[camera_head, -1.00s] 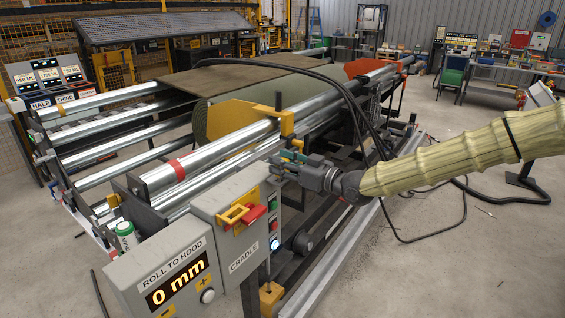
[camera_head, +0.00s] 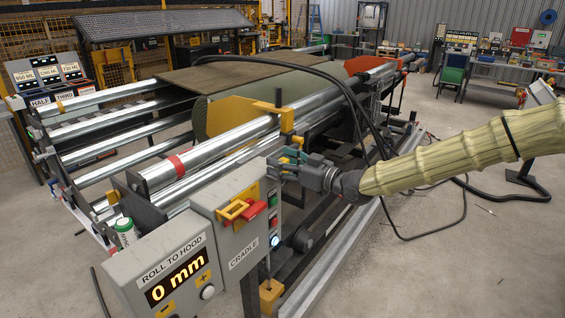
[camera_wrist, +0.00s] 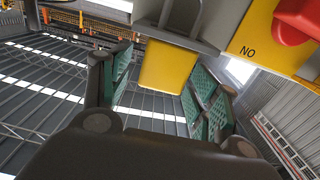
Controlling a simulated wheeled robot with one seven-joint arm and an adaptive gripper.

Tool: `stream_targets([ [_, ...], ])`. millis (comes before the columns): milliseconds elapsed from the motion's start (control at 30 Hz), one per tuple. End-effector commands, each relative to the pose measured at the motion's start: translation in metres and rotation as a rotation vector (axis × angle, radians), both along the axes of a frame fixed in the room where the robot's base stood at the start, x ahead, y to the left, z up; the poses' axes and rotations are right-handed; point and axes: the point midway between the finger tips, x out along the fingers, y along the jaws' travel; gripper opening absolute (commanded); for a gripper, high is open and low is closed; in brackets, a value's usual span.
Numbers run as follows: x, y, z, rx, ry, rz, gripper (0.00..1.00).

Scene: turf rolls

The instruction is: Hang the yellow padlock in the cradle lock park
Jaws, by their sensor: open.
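In the wrist view, a yellow padlock body (camera_wrist: 167,68) sits between my two fingers, below a grey bracket. My gripper (camera_wrist: 160,82) is open, with its green pads on either side of the padlock; the right pad is very close, and I cannot tell whether it touches. In the head view my gripper (camera_head: 280,166) is beside the upper right edge of the grey box labelled CRADLE (camera_head: 218,229). That box carries a red handle (camera_head: 256,212) and a yellow frame-like fitting (camera_head: 233,210). I cannot make out for certain which part is the lock park.
A control box reading 0 mm (camera_head: 165,280) stands in front of the CRADLE box. Metal rollers (camera_head: 225,145) and a green turf roll (camera_head: 240,115) lie behind. A black hose (camera_head: 340,85) loops over the machine. Floor at right is mostly clear.

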Motion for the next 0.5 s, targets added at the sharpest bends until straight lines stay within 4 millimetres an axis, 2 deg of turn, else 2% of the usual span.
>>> stream_targets([
  [267,-0.006,-0.010,0.000,0.000,0.000,-0.001,0.61],
  [500,-0.029,-0.042,0.002,0.002,0.000,-0.002,0.61],
])
